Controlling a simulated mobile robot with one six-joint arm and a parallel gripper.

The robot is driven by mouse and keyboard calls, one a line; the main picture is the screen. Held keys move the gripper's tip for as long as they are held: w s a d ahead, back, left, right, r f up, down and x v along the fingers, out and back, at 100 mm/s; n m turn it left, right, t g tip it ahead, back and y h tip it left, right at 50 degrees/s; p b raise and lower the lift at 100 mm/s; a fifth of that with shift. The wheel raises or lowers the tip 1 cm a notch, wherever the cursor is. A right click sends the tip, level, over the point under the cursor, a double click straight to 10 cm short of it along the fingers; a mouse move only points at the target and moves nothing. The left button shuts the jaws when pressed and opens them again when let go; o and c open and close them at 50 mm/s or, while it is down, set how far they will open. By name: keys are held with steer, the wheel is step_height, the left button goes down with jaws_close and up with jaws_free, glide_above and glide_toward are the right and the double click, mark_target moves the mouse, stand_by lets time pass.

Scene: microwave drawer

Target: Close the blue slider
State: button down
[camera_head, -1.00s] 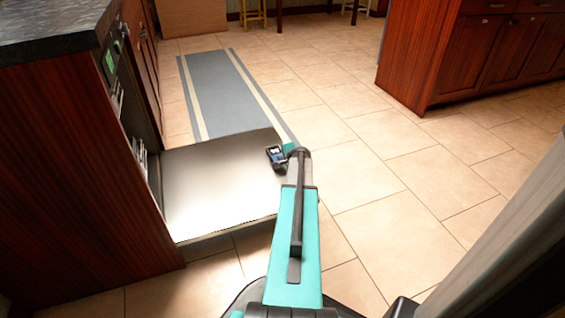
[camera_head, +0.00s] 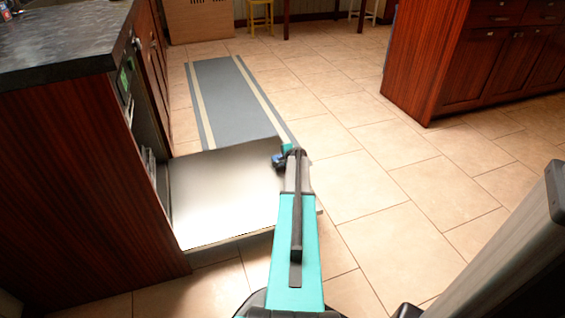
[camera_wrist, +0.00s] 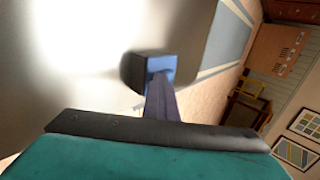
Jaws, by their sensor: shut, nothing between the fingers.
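The only blue in these views is at my gripper (camera_head: 279,159), a small dark and blue end at the far right edge of a wide pale metal panel (camera_head: 215,195). The panel juts out flat and low from the red-brown cabinet, fully out. I cannot make out a separate blue slider. In the wrist view my gripper (camera_wrist: 150,72) is a dark and blue block at the end of a narrow grey-purple piece, shut and empty, in front of the bright panel (camera_wrist: 60,60). I cannot tell whether it touches the panel.
A dark countertop (camera_head: 65,45) tops the cabinet (camera_head: 75,200) at left. A grey striped runner (camera_head: 235,95) lies beyond the panel. A wooden island (camera_head: 430,60) stands at the back right.

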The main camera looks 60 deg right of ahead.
steer(key=shift+w+d, duration=0.1)
steer(key=shift+w, duration=0.1)
stand_by(0.3)
steer(key=shift+s+a, duration=0.4)
steer(key=shift+a, duration=0.05)
steer(key=shift+s+a, duration=0.85)
steer(key=shift+s, duration=0.25)
steer(key=p+v, duration=0.3)
steer(key=v, duration=0.7)
steer(key=shift+s, duration=0.3)
